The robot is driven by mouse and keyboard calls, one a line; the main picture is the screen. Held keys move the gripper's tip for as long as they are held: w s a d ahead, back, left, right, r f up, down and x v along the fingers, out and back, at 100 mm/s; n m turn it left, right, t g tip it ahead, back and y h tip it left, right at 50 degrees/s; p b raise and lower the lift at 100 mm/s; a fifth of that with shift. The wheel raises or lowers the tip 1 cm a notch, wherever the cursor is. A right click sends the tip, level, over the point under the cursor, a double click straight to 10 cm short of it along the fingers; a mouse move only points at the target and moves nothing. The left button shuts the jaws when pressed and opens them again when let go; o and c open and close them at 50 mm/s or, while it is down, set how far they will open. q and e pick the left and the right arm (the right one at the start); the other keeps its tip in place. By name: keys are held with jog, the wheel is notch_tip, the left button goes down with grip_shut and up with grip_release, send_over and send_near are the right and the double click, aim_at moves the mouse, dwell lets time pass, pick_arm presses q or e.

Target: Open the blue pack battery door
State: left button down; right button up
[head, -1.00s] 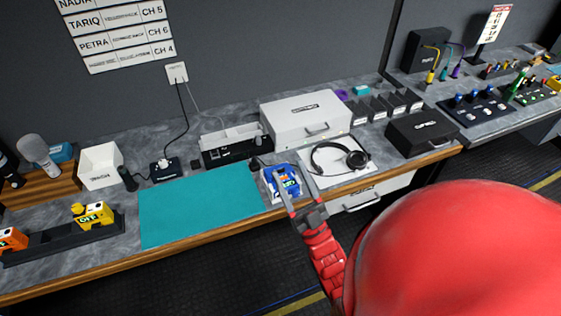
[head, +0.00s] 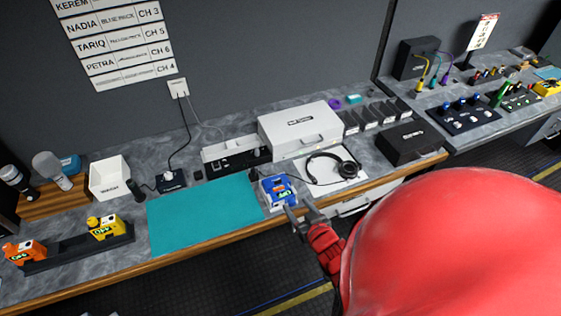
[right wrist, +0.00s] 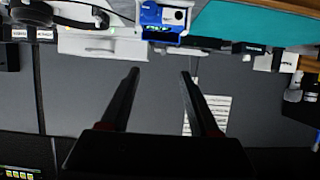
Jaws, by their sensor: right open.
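The blue pack (head: 278,191) sits on the counter just right of the teal mat, close to the front edge. It has a white patch on top and a lettered front face. It also shows at the top of the right wrist view (right wrist: 163,27). I cannot tell whether its battery door is open or shut. My right gripper (head: 297,212) is open and empty, in front of the pack and apart from it, near the counter's front edge. In the right wrist view its two fingers (right wrist: 159,74) are spread with nothing between them. My left gripper is not in view.
The teal mat (head: 205,212) is bare. Headphones (head: 335,168) lie on a white sheet right of the pack, with a white case (head: 300,128) behind. A dark rack (head: 75,250) with yellow and orange packs stands at left.

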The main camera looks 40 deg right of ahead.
aim_at(278, 181)
jog(key=b+x, duration=1.1)
jog(key=x, duration=0.1)
jog(key=shift+w+f+b, duration=0.1)
jog(key=shift+w+b, duration=0.2)
jog(key=shift+b, duration=0.05)
jog(key=shift+x, duration=0.85)
jog(key=shift+d, duration=0.1)
grip_shut()
